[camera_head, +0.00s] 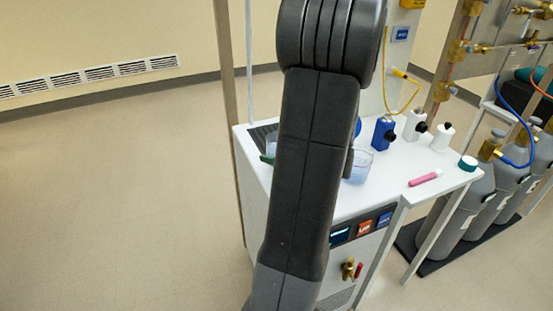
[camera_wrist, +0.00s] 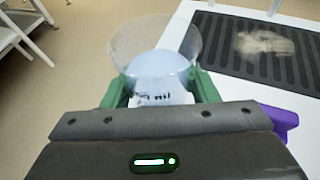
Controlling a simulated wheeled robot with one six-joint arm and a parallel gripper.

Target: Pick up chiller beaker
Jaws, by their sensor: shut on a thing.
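A clear beaker (camera_wrist: 155,62) with a pale blue content and a label with dark writing sits between the green fingers of my gripper (camera_wrist: 161,88). The gripper is shut on it. The beaker looks upright, at the edge of the white worktop; whether its base touches the surface is hidden. In the head view my arm covers most of the gripper. Only a green fingertip and a bit of the held beaker (camera_head: 271,145) show left of the arm. A second clear beaker (camera_head: 359,167) with blue content stands on the worktop, right of the arm.
A dark ribbed mat (camera_wrist: 250,55) with a greyish crumpled thing (camera_wrist: 264,43) lies beside the beaker. A blue bottle (camera_head: 383,133), white bottles (camera_head: 414,124) and a pink marker (camera_head: 425,178) are on the worktop (camera_head: 395,205). Grey cylinders (camera_head: 478,203) stand right. The left floor is open.

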